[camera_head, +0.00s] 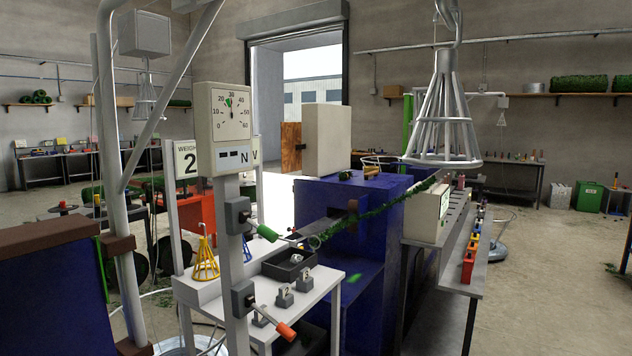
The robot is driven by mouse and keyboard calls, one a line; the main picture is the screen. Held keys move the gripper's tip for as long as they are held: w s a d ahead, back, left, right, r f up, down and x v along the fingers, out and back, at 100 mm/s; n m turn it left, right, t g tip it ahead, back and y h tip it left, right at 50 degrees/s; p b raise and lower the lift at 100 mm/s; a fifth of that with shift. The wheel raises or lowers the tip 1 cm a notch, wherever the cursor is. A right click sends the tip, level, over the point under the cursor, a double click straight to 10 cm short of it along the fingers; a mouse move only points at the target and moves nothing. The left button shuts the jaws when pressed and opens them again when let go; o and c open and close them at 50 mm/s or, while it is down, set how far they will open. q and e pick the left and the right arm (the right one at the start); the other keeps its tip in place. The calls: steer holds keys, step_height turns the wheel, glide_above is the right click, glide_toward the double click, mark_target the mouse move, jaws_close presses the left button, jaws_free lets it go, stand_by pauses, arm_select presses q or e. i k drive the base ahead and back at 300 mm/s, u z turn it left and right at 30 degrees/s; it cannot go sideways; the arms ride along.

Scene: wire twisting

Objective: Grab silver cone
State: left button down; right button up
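A large silver cone (443,115) of metal bars hangs upright at the upper right, narrow end up, from a silver rod or hook at the top edge. A yellow wire cone (206,262) stands on the white table at the left, and a blue one (246,250) shows partly behind the gauge post. Smaller silver cones hang in the background at left (145,100) and right (486,122). Neither of my grippers is in view.
A blue machine (375,205) stands in the middle, with a green garland strand (385,212) running up to the right. A gauge post (228,115) with green and orange levers stands in front. A grey bench (455,262) with coloured parts is at right. Floor at far right is mostly clear.

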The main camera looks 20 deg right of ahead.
mark_target(446, 78)
steer(key=z, duration=0.7)
steer(key=k, duration=0.25)
steer(key=u, duration=0.1)
